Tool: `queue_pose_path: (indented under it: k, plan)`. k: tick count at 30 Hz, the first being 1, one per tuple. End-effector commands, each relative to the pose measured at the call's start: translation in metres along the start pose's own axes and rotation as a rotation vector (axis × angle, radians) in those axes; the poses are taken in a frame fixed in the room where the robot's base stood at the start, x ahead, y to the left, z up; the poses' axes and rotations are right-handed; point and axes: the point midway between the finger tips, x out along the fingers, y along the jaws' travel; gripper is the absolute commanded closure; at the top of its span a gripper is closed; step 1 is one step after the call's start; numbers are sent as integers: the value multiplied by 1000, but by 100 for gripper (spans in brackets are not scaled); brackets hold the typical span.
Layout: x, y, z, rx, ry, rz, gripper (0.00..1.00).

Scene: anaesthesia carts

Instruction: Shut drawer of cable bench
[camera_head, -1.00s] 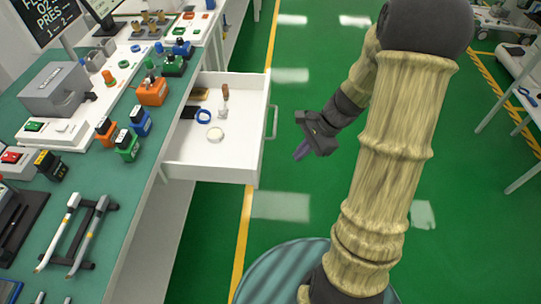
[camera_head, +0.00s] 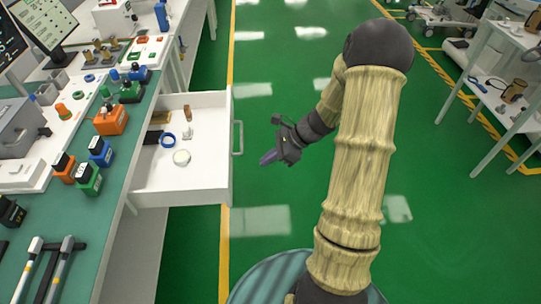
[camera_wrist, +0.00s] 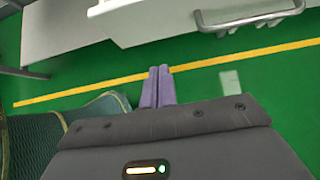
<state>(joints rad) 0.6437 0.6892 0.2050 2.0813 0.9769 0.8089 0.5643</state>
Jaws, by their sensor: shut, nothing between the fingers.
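The white drawer (camera_head: 231,160) of the cable bench (camera_head: 130,150) stands pulled out to the right, over the floor. Its grey bar handle (camera_head: 239,137) is on its outer front face. A blue ring, a round pale disc and a brown-handled tool lie inside the drawer. In the wrist view the handle (camera_wrist: 250,22) is at the top right, above the fingers. My gripper (camera_head: 267,159) is to the right of the drawer front, apart from it. Its two purple fingers (camera_wrist: 157,88) are together and empty, touching nothing.
A white shelf table (camera_head: 490,90) stands at the far right.

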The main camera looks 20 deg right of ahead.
Motion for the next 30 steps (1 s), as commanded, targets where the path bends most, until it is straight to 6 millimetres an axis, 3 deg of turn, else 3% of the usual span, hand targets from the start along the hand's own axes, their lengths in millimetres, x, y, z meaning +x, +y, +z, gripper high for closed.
queue_pose_path:
  k: [3, 10, 15, 30]
  plan:
    - [26, 2, 1, -4, -2, 9, 100]
    - [66, 2, 1, -3, -1, 8, 100]
    - [81, 1, 19, -3, 0, 3, 100]
    - [89, 0, 28, 1, 0, 0, 100]
